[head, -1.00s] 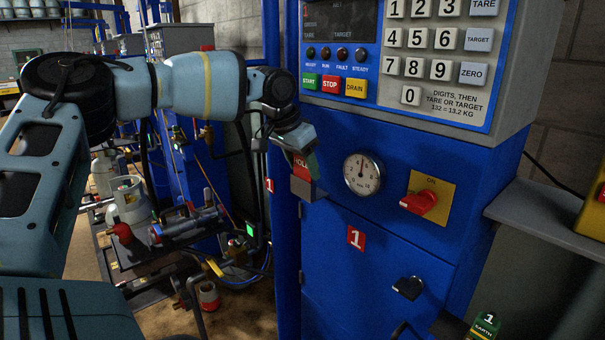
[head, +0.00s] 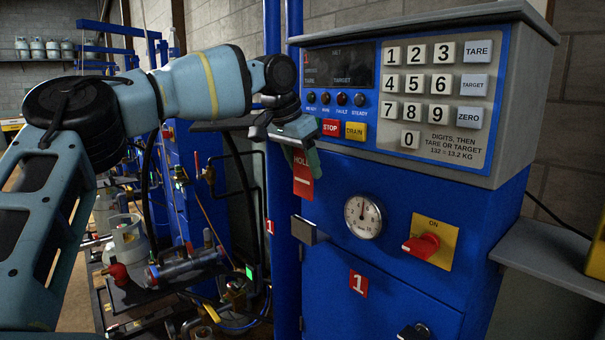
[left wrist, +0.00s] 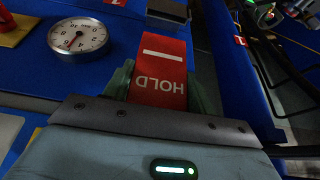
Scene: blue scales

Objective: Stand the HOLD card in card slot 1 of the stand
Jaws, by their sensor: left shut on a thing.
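The red HOLD card (head: 303,181) hangs from my left gripper (head: 301,158), at the left edge of the blue cabinet. My left gripper is shut on the card's upper end. In the left wrist view the card (left wrist: 160,72) sticks out between the fingers, its white bar facing away from the gripper. A small grey holder (head: 309,231) on the cabinet is below the card, with a gap between them in the head view. It also shows in the left wrist view (left wrist: 168,10). I see no stand marked with card slot 1. My right gripper is out of view.
The keypad panel (head: 436,95) overhangs the cabinet, right of my gripper. A dial gauge (head: 363,217) and a red knob (head: 421,246) are to the right of the holder. A grey shelf (head: 550,255) stands at the right. Pipes and a gas cylinder (head: 128,240) are at the left.

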